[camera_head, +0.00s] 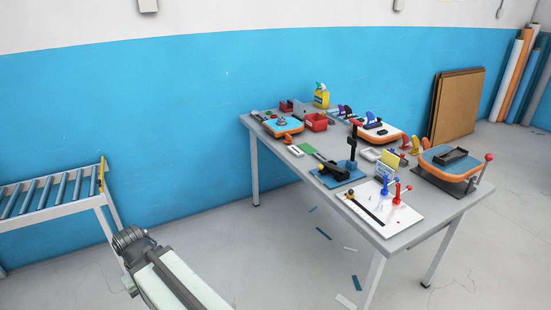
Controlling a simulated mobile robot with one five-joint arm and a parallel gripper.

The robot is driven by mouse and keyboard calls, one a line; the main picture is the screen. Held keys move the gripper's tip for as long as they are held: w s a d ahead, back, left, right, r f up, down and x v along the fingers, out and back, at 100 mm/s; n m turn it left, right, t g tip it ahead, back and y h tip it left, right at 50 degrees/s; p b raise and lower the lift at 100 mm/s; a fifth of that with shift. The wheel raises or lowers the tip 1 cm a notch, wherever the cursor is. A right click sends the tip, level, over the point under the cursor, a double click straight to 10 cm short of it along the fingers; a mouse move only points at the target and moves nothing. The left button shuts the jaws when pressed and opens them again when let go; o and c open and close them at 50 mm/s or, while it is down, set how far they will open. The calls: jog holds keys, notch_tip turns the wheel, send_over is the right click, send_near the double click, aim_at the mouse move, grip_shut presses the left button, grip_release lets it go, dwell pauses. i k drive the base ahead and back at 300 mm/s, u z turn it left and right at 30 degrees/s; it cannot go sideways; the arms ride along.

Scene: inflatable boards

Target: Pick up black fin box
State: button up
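A black box-like piece (452,155), which looks like the black fin box, lies on a small blue board with an orange rim (431,168) at the right end of the grey table (400,237). It is small in the picture, so its details cannot be made out. Part of my own arm (165,275) shows at the bottom left, well apart from the table. My gripper's fingers do not show.
A white plate with red and blue clamps (408,218) lies at the table's near edge. A blue-based black press (336,176), a red bin (316,122) and a yellow bottle (321,98) stand farther left. A roller conveyor (50,195) stands at left. Scraps lie on open floor.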

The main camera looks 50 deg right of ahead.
aim_at(336, 168)
jog(key=u, duration=0.05)
jog(key=i, duration=1.85)
jog(key=z, duration=0.8)
jog(key=k, duration=0.8)
jog(key=z, duration=0.15)
jog(key=i, duration=0.9)
jog(key=u, duration=0.05)
